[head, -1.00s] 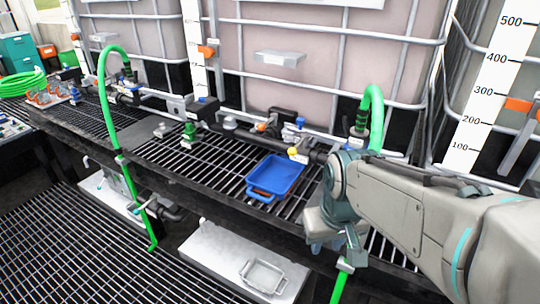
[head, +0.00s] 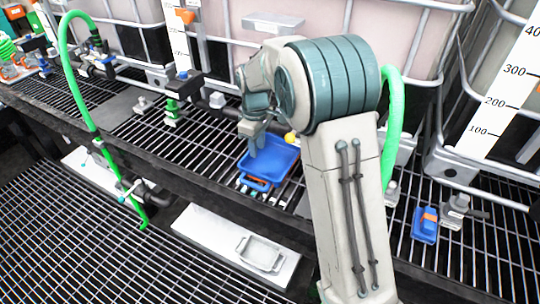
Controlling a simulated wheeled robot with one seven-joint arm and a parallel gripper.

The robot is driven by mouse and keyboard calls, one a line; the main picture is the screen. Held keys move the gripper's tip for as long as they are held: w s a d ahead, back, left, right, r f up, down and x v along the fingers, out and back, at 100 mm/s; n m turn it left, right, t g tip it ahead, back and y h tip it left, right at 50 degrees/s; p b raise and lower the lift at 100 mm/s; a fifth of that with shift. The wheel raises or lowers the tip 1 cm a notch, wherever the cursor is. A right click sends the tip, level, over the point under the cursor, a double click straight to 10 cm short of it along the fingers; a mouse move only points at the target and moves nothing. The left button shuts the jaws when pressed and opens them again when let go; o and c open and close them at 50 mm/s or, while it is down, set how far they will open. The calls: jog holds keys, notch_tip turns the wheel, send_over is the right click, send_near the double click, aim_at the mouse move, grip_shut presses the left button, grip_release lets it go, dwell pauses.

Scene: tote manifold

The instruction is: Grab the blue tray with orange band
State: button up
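A blue tray (head: 283,158) lies on the black grated shelf, with an orange band (head: 257,184) at its near handle end. My gripper (head: 254,150) points down at the tray's left part, seen from behind my arm. Its fingers are small and partly hidden, so I cannot tell whether they are open or touch the tray. A smaller blue item with an orange piece (head: 427,222) lies on the grating at the right, clear of my arm.
Big caged tanks stand behind the shelf, with valves and pipes along their bases. A green hose (head: 72,75) arches at the left, and another green hose (head: 395,120) stands close behind my arm. A white lidded box (head: 235,250) sits below the shelf edge.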

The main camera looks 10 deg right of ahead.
send_over(258, 174)
jog(key=f, duration=0.7)
jog(key=shift+s+f, duration=0.15)
jog(key=shift+s, duration=0.05)
jog(key=shift+w+f+p, duration=0.15)
jog(key=shift+w+f, duration=0.05)
jog(key=shift+f, duration=1.1)
jog(key=shift+w+f+p, duration=0.15)
jog(key=shift+f, duration=1.15)
grip_shut()
